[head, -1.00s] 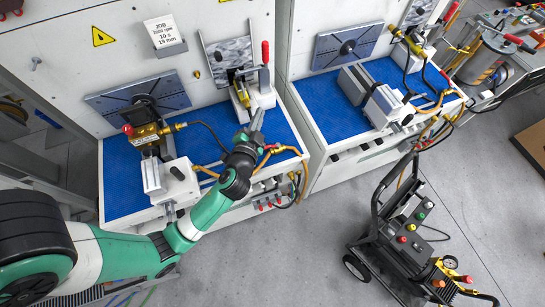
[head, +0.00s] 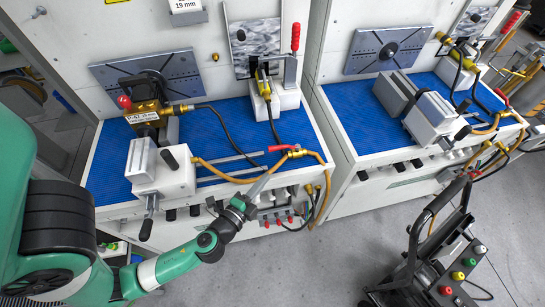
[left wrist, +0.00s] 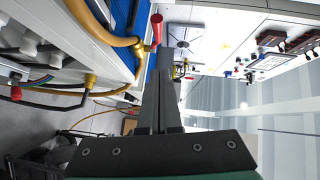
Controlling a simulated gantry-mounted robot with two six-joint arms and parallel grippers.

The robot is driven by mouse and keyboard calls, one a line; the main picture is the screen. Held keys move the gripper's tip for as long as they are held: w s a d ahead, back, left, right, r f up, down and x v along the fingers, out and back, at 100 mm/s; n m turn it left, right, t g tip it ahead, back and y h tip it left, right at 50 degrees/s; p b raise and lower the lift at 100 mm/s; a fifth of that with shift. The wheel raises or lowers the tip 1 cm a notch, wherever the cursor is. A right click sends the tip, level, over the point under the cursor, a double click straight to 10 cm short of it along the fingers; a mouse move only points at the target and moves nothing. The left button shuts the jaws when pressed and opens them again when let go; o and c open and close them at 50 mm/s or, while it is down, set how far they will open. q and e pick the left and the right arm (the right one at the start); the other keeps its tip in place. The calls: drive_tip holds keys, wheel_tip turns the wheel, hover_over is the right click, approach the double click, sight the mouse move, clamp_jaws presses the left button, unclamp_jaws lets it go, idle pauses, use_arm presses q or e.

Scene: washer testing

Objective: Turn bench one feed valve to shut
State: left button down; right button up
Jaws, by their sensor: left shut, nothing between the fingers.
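The feed valve on bench one, the left bench, has a brass body (head: 298,153) on the yellow hose and a red lever (head: 281,148) pointing left along the bench's front edge. The red lever stands up near the finger ends in the left wrist view (left wrist: 156,27). My left gripper (head: 277,167) is shut and empty, at the front edge just below the lever in the head view. Its closed fingers (left wrist: 164,85) point past the lever in the left wrist view; I cannot tell whether they touch it. My right gripper is not in view.
Bench one's blue mat (head: 112,165) carries a vise (head: 160,175) and a brass pump (head: 148,112). A yellow hose (head: 228,178) loops along the front edge. Red-tipped fittings (head: 277,219) sit below. A black cart (head: 445,255) stands right, with clear floor between.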

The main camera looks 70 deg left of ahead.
sight(279, 149)
use_arm(q)
drive_tip(key=p+x, duration=0.1)
drive_tip(key=x, duration=0.6)
drive_tip(key=shift+w+a+r, duration=0.1)
drive_tip(key=shift+w+a, duration=0.15)
drive_tip(key=shift+a, duration=0.05)
drive_tip(key=a, duration=0.1)
drive_tip(key=a+p, duration=0.1)
drive_tip(key=shift+a+f, duration=0.25)
drive_tip(key=shift+f, duration=0.05)
drive_tip(key=shift+w+a+f, duration=0.1)
drive_tip(key=shift+a+f, duration=0.1)
drive_tip(key=shift+a, duration=0.25)
